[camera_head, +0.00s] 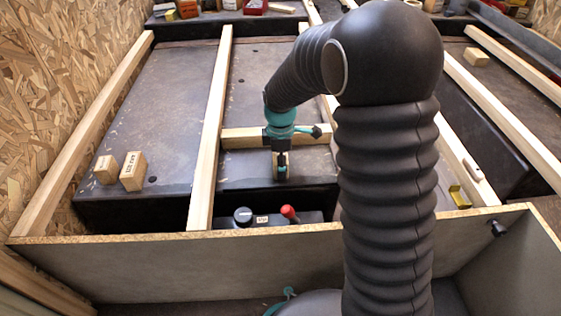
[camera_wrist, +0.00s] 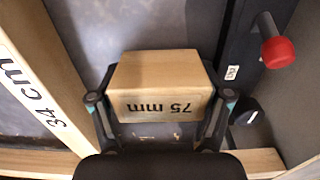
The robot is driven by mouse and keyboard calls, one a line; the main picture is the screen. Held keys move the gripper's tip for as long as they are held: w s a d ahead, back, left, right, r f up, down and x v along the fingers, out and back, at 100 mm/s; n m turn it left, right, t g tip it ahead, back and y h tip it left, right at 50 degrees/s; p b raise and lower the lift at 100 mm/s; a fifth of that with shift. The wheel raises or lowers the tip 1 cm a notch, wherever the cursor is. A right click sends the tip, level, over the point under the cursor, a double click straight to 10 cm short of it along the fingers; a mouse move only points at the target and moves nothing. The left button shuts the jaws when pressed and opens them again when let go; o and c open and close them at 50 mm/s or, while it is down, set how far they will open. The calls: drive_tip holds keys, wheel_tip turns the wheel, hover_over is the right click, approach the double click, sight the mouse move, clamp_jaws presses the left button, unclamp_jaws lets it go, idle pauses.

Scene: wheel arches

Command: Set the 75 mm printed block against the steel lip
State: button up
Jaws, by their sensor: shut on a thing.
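The printed block (camera_wrist: 160,88) is pale wood, and its "75 mm" print shows upside down in the wrist view. My gripper (camera_wrist: 162,112) is shut on it, with one finger on each side. In the head view my gripper (camera_head: 281,172) points down over the dark panel between two long battens, near its front edge. There the block is mostly hidden by the fingers. I cannot tell whether the block touches the panel. I cannot pick out the steel lip for certain; the panel's dark front edge (camera_head: 262,186) lies just in front of the gripper.
A cross batten (camera_head: 243,137), marked "34 cm" in the wrist view (camera_wrist: 35,85), lies just behind my gripper. A long batten (camera_head: 211,125) runs to its left. A red knob (camera_head: 289,212) and a black knob (camera_head: 243,215) stand in front. Two wooden blocks (camera_head: 133,172) (camera_head: 105,170) sit left.

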drive_tip(key=o, duration=1.1)
drive_tip(key=shift+o, duration=0.2)
drive_tip(key=shift+r, duration=0.1)
wheel_tip(320, 180, up, 12)
drive_tip(key=shift+f, duration=0.1)
